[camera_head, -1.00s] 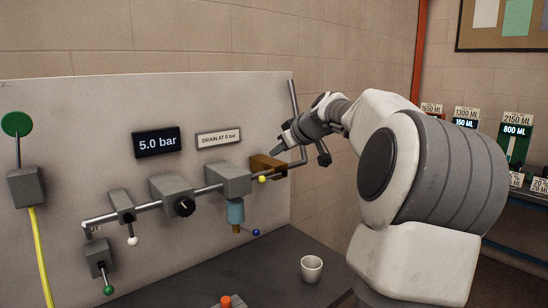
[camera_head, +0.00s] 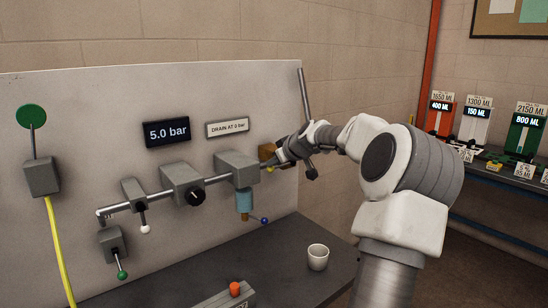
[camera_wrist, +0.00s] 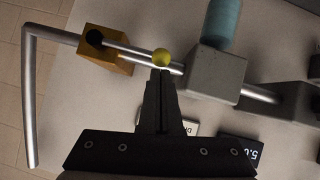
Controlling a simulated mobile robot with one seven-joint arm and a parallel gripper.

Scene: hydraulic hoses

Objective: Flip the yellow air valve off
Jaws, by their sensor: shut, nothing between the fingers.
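The yellow air valve is a brass-coloured block (camera_wrist: 104,48) on a metal pipe, with a lever ending in a yellow ball (camera_wrist: 162,57). In the wrist view the lever lies roughly along the pipe, with the ball between the block and a grey box. My gripper (camera_wrist: 160,73) is shut and empty, its fingertips right beside the ball; I cannot tell whether they touch it. In the head view, my gripper (camera_head: 279,160) partly covers the brass block (camera_head: 266,151), and the yellow ball (camera_head: 270,169) shows just below the fingertips.
The gauge (camera_head: 168,132) reads 5.0 bar, beside a sign "DRAIN AT 0 bar" (camera_head: 228,128). Along the pipe are grey boxes, a black knob (camera_head: 196,197), a blue cylinder (camera_head: 244,201) and a blue ball (camera_head: 264,221). A white cup (camera_head: 318,257) stands on the dark bench below.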

